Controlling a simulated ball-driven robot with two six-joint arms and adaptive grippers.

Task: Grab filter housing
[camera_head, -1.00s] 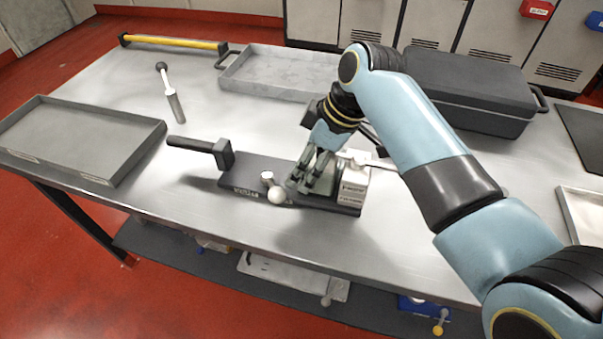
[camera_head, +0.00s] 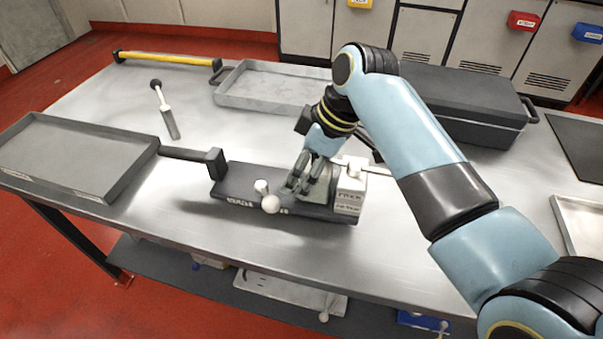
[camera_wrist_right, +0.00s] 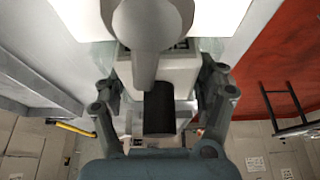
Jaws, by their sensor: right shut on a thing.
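A black clamp-like base (camera_head: 250,180) lies on the steel table. At its right end stands a pale block with dark lettering (camera_head: 349,195), which I take to be the filter housing. My right gripper (camera_head: 302,182) is down over the base, against the left side of this block. In the right wrist view the fingers (camera_wrist_right: 160,90) stand either side of a pale body (camera_wrist_right: 183,78). The exact contact is partly hidden. My left gripper is out of view.
A grey tray (camera_head: 133,180) is at left, another tray (camera_head: 223,92) behind, a black case (camera_head: 465,88) back right.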

